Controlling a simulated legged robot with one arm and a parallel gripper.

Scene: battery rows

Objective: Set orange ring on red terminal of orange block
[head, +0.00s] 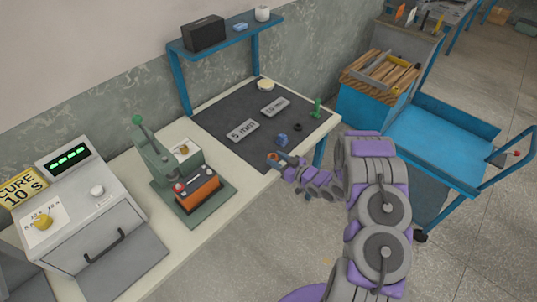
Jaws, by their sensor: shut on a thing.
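The orange block (199,193) sits on the green base of a press (158,157) on the bench at left centre. A small red terminal (179,187) shows at the left end of its top, with a pale and dark part beside it. My gripper (278,161) is in front of the bench's right part, to the right of the block and apart from it. It is shut on the small orange ring (272,155), which shows at its fingertips. The fingers hide part of the ring.
A dark mat (222,108) holds two labelled grey plates, a blue piece (282,140), a black piece (298,127) and a green piece (317,109). A grey oven (75,215) stands left of the press. A blue cart (430,140) stands at right. A shelf (225,36) overhangs the mat's back.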

